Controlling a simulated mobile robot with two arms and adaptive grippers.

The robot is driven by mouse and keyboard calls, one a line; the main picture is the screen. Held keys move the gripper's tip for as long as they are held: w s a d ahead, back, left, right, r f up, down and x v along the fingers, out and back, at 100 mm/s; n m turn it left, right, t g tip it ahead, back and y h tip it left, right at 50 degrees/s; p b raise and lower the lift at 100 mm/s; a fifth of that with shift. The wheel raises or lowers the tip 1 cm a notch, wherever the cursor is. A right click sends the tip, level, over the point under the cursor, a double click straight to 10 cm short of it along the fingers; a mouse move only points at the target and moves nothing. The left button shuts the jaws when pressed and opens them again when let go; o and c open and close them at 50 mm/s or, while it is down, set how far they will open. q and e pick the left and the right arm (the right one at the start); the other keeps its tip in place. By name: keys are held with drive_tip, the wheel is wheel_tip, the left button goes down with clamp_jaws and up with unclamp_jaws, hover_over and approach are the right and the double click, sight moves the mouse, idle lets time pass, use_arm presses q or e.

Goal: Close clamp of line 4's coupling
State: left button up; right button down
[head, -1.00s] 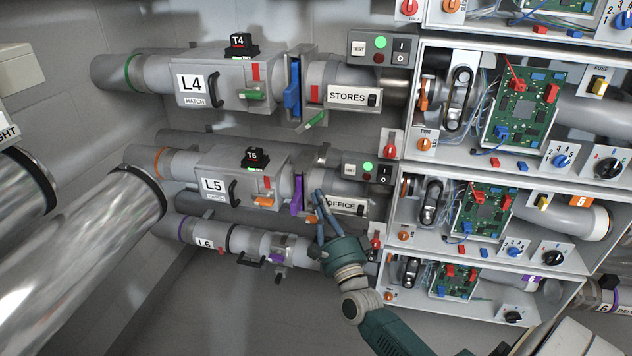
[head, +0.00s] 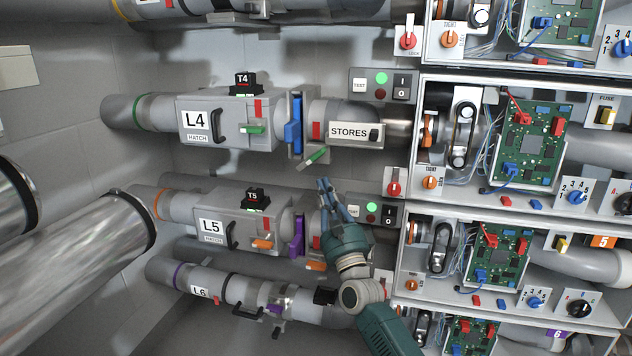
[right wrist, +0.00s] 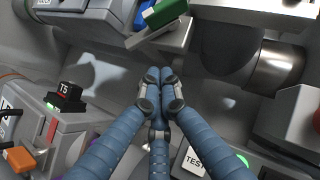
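Line 4's pipe has a grey box labelled L4 (head: 197,121) at the left of its coupling. The coupling has a blue upright lever (head: 293,125). A green clamp lever (head: 316,156) sticks out below it, slanting down to the left, swung out from the pipe. The green lever also shows at the top of the right wrist view (right wrist: 160,12). My right gripper (head: 325,184) is below the green lever, apart from it, in front of line 5. In the right wrist view its blue fingers (right wrist: 160,78) meet at the tips with nothing between them. My left gripper is out of view.
Line 5's box with its black T5 tag (head: 257,199) and purple lever (head: 298,235) lies below left. The test panel of line 5 (head: 371,212) is close right of my gripper. Open cabinets with circuit boards (head: 522,136) fill the right side.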

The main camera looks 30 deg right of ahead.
sight(310, 160)
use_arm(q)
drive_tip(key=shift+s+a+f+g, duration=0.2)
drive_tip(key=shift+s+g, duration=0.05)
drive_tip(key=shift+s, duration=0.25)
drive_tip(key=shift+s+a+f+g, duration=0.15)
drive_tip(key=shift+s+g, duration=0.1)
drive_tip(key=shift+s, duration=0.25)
use_arm(e)
drive_tip(key=shift+w+a+r, duration=0.4)
drive_tip(key=shift+a+r, duration=0.05)
drive_tip(key=shift+r, duration=0.15)
drive_tip(key=shift+w+a+r, duration=0.4)
drive_tip(key=shift+r, duration=0.2)
